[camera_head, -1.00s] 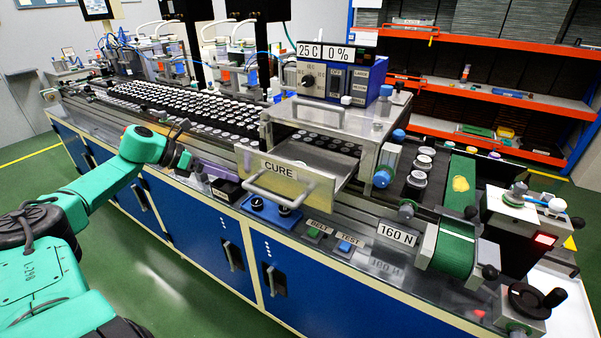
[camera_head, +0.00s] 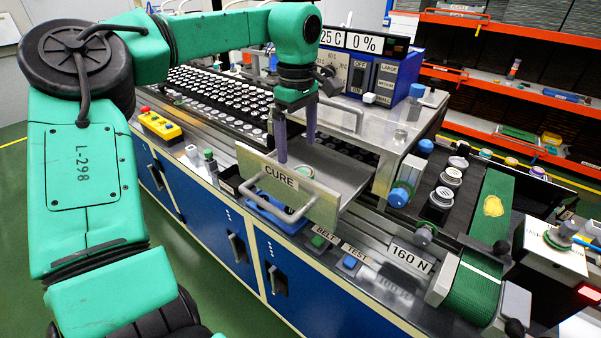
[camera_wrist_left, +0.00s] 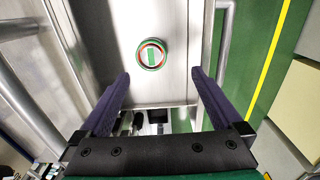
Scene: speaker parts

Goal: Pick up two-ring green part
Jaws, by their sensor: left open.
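A small round part (camera_wrist_left: 151,54) with a green outer ring, a red ring and a green mark on its pale centre lies on the bare metal floor of the CURE drawer. In the head view it appears small (camera_head: 304,171) inside the drawer (camera_head: 345,175), near its front panel. My left gripper (camera_head: 296,150) is open and points down over the drawer. In the left wrist view its two purple fingers (camera_wrist_left: 160,77) are apart with nothing between them, and the part lies just beyond the tips. My right gripper is not in view.
The drawer's front panel with its bar handle (camera_head: 285,206) stands in front of the gripper. The metal oven housing (camera_head: 400,135) is behind it to the right. A green belt (camera_head: 480,260) is at right.

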